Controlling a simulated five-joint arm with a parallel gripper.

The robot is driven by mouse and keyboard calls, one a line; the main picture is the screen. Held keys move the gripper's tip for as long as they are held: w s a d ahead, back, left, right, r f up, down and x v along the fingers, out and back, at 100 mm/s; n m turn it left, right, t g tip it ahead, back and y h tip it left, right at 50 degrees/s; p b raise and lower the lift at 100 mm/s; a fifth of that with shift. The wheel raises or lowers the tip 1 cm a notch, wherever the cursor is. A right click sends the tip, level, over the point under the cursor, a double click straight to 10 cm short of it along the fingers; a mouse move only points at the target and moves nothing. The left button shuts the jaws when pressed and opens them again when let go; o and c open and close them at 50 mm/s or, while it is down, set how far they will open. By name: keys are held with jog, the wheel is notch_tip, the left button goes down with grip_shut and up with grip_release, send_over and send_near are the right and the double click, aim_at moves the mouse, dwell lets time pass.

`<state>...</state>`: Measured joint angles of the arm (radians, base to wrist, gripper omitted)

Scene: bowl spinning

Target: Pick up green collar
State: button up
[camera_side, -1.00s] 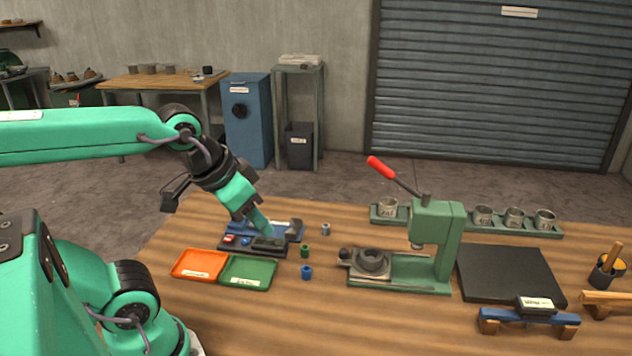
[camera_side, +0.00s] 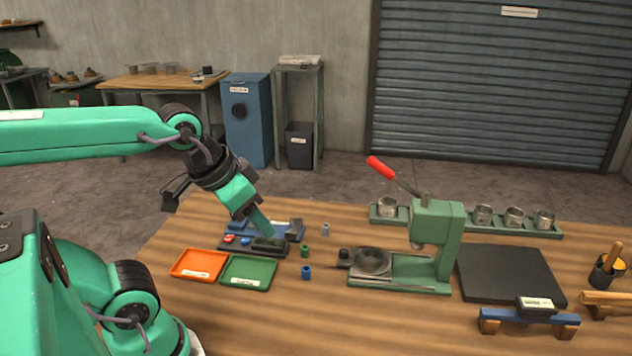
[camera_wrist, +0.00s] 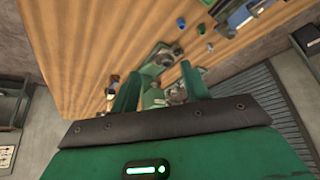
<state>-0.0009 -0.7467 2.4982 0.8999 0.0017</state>
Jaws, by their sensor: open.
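The green collar (camera_side: 305,251) is a small upright cylinder standing on the wooden table in the side view, between a grey collar (camera_side: 325,229) behind it and a blue collar (camera_side: 306,273) in front. My gripper (camera_side: 266,232) is open, to the left of the green collar and above the dark tool tray, apart from the collar. In the wrist view, the two green fingers of my gripper (camera_wrist: 160,78) are spread with nothing held between them.
A green press (camera_side: 436,243) with a red-tipped lever stands right of the collars. An orange tray (camera_side: 200,264) and a green tray (camera_side: 248,271) lie in front of the tool tray (camera_side: 283,247). A black mat (camera_side: 510,275) lies right of the press.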

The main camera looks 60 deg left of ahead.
jog(key=w, duration=0.1)
jog(key=m+g, duration=0.2)
jog(key=g, duration=0.4)
send_over(303, 247)
jog(key=f, duration=1.6)
jog(key=shift+s+d, duration=0.1)
jog(key=shift+d, duration=0.1)
jog(key=shift+f, duration=1.2)
jog(key=shift+a+f, duration=0.2)
jog(key=shift+f, duration=2.45)
grip_shut()
